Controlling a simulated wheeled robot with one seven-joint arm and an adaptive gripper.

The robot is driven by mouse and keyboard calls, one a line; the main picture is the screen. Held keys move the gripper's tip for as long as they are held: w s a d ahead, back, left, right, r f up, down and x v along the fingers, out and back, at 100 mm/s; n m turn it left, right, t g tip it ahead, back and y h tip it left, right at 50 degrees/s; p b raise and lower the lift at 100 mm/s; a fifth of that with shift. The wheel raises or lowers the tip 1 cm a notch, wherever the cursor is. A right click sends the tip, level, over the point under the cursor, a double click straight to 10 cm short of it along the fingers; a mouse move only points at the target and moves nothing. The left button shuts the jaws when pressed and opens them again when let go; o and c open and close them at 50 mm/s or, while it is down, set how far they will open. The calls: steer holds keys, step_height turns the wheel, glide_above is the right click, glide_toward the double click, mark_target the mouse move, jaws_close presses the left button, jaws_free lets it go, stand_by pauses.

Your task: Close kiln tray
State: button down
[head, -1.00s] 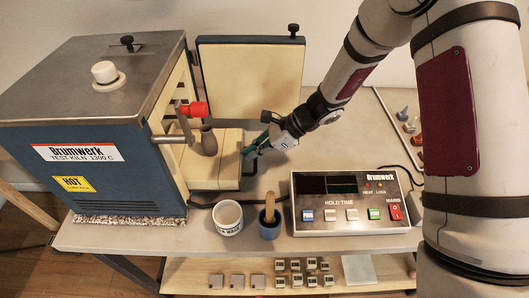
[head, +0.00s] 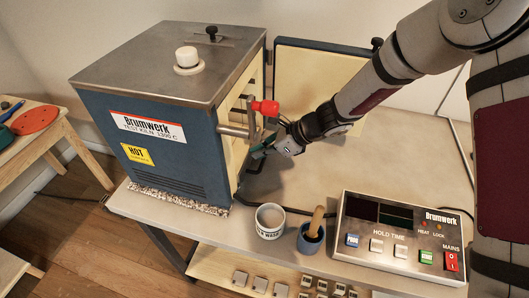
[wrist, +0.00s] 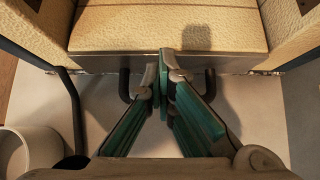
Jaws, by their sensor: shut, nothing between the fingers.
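The blue kiln (head: 165,110) stands open on the table, its cream-lined door (head: 345,75) swung out at the back. In the wrist view the kiln tray has a cream slab (wrist: 150,33), a grey front edge (wrist: 100,62) and a dark handle (wrist: 124,84). The tray sits between the kiln's cream side walls. My gripper (head: 260,152) is at the kiln mouth. In the wrist view my gripper (wrist: 164,62) is shut, its green-padded fingertips at the tray's front edge, between the handle's two posts. Exact contact is unclear. The vase is hidden from the head view.
A white mug (head: 270,222) and a blue pot with a wooden tool (head: 312,236) stand in front of the kiln. The control box (head: 400,240) is at right. A red-tipped lever (head: 265,107) sticks out above my gripper.

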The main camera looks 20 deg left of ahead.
steer(key=shift+d, duration=0.15)
steer(key=shift+d, duration=0.35)
steer(key=d, duration=0.3)
steer(key=shift+w, duration=0.15)
steer(key=v, duration=1)
steer(key=s+d+r+n+t+h, duration=0.2)
steer(key=s+d+r+n+h, duration=0.2)
steer(key=s+d+r+n, duration=0.8)
steer(key=s+d+r+n+t+h, duration=0.1)
steer(key=s+d+r+n+h, duration=0.1)
steer(key=s+d, duration=0.4)
steer(key=s+d+r+n+t+h, duration=0.2)
steer(key=s+d+r, duration=0.3)
steer(key=d, duration=0.5)
steer(key=shift+s+r+n+t+h, duration=0.3)
steer(key=shift+s+n+h, duration=0.1)
steer(key=shift+n+h, duration=0.3)
steer(key=shift+d, duration=0.1)
